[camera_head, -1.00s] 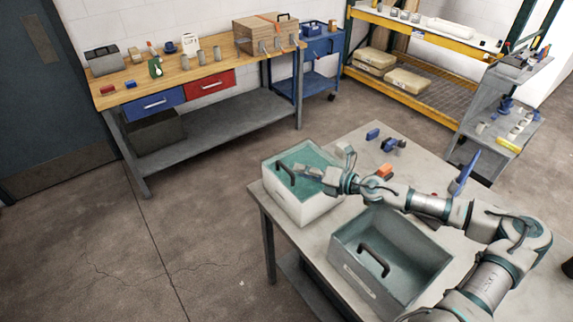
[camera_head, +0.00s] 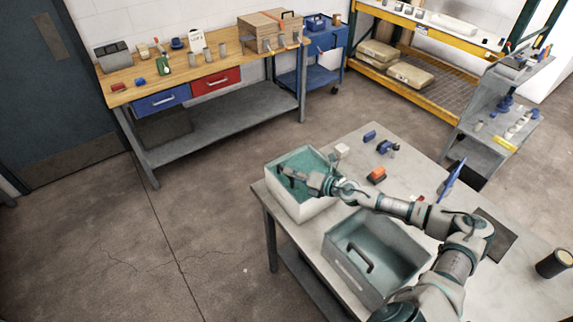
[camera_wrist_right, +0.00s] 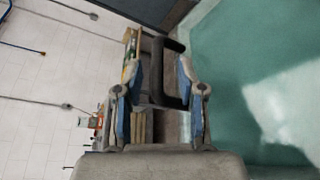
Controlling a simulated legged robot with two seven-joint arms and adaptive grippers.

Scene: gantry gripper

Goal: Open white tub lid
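The white tub (camera_head: 300,208) stands at the table's left corner in the head view. Its teal top (camera_head: 308,160) has a dark handle near the left edge; the handle (camera_wrist_right: 172,45) shows clearly in the right wrist view. My right gripper (camera_head: 287,173) reaches over the tub from the right and largely covers the handle in the head view. In the right wrist view my right gripper (camera_wrist_right: 158,88) is open, its two fingers apart, with part of the handle between or just beyond them. I cannot tell whether they touch it. My left gripper is not in view.
A grey bin (camera_head: 342,272) with a teal inside and dark handle stands beside the tub, below my right arm. A dark can (camera_head: 553,263) stands at right. A wooden workbench (camera_head: 200,72) is beyond.

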